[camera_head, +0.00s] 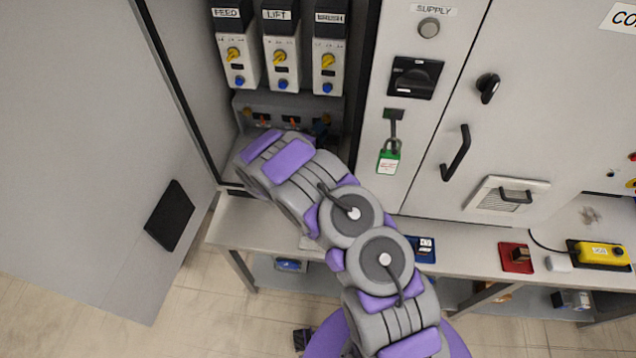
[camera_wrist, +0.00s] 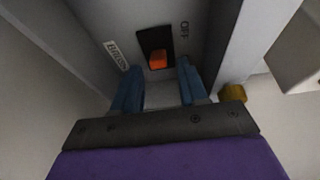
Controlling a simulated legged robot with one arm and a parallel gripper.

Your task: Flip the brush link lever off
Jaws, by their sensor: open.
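The brush link lever (camera_wrist: 157,59) is a small orange lever in a black slot. In the wrist view it stands between a label that seems to read BRUSH (camera_wrist: 116,55) and an OFF mark (camera_wrist: 184,30). My gripper (camera_wrist: 159,68) is open, with one blue finger on each side of the lever's line. The fingers appear close in front of the slot; contact with the lever cannot be told. In the head view my arm reaches into the open cabinet, and my gripper is mostly hidden. Two other orange levers (camera_head: 265,120) (camera_head: 293,122) show on the panel there.
Above the lever row hang the FEED (camera_head: 236,70), LIFT (camera_head: 281,70) and BRUSH (camera_head: 327,72) units with yellow knobs. The open cabinet door (camera_head: 85,150) stands left. A divider (camera_wrist: 226,45) rises close right of my fingers, with a yellow knob (camera_wrist: 233,94) nearby. A green padlock (camera_head: 388,161) hangs right.

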